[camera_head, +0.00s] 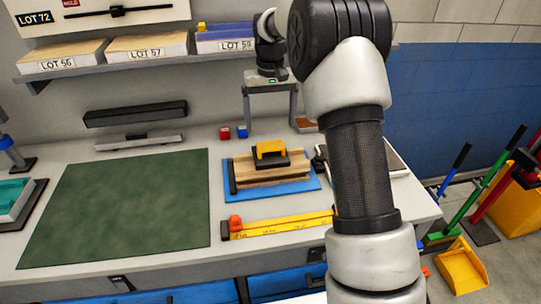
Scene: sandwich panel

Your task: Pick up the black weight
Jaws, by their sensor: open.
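The black weight (270,162), a dark block with a yellow handle on top, sits on a stack of thin wooden boards (300,175). The stack lies on a blue mat (272,193) on the bench. My gripper (270,132) points down with its two grey fingers spread apart and nothing visible between them. In the picture it shows just above and behind the weight, apart from it. My arm rises in front and hides the right part of the bench.
A yellow ruler (280,226) with an orange stop lies in front of the stack. A green mat (120,205) to the left is clear. A shelf (95,66) with labelled boards hangs above.

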